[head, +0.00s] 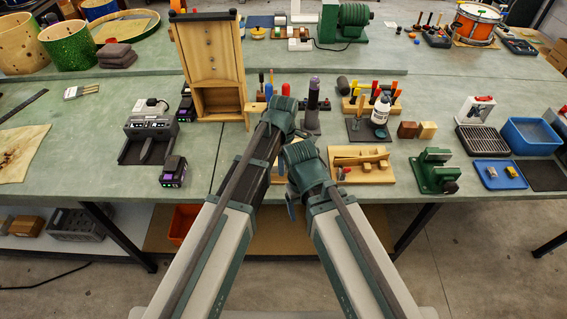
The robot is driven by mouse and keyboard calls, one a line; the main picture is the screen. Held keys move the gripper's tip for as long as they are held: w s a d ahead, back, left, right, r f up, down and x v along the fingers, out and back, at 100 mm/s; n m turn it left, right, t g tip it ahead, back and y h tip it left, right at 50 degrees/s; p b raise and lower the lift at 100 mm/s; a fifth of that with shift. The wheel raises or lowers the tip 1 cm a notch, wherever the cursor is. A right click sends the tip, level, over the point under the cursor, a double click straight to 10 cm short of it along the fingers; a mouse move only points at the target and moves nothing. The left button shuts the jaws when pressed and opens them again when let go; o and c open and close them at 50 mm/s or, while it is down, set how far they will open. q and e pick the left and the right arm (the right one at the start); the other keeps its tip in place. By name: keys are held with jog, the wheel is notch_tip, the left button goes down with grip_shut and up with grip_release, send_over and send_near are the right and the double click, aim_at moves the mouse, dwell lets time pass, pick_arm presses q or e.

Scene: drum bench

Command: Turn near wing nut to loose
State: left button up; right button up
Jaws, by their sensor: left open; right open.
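A wooden jig on a pale board (376,177) lies on the bench just right of my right arm, with small red parts at its left end. I cannot make out a wing nut for sure at this size. My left gripper (299,133) is at the end of the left arm, near the tall wooden frame's right side, mostly hidden by its own wrist. My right gripper (290,203) is lower, pointing down by the bench's front edge, left of the jig. Both are open, and I see nothing held in either.
A tall wooden frame (211,62) stands left of my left gripper. A dark upright post (313,98) stands behind the grippers. A green vise (434,172) is right of the jig. A charger (149,135) and batteries are at left. The front-left bench is mostly clear.

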pick_arm(q)
notch_tip(320, 180, up, 14)
jog(key=p, duration=1.3)
jog(key=shift+p, duration=0.4)
jog(key=shift+f, duration=0.15)
jog(key=s+a+m, duration=0.5)
jog(key=a+m, duration=0.2)
jog(key=a, duration=0.1)
jog(key=s+a+m, duration=0.6)
jog(key=a+m, duration=0.2)
jog(key=a, duration=0.1)
jog(key=s+d+f+m+b, duration=0.2)
jog(key=d+f+b, duration=0.1)
jog(key=d+b, duration=0.1)
jog(key=s+d+f+m+y+b, duration=0.1)
jog(key=s+d+f+b, duration=0.2)
jog(key=d, duration=0.4)
jog(key=shift+s+f+m+b, duration=0.35)
jog(key=shift+f+m+b, duration=0.05)
jog(key=shift+f, duration=0.4)
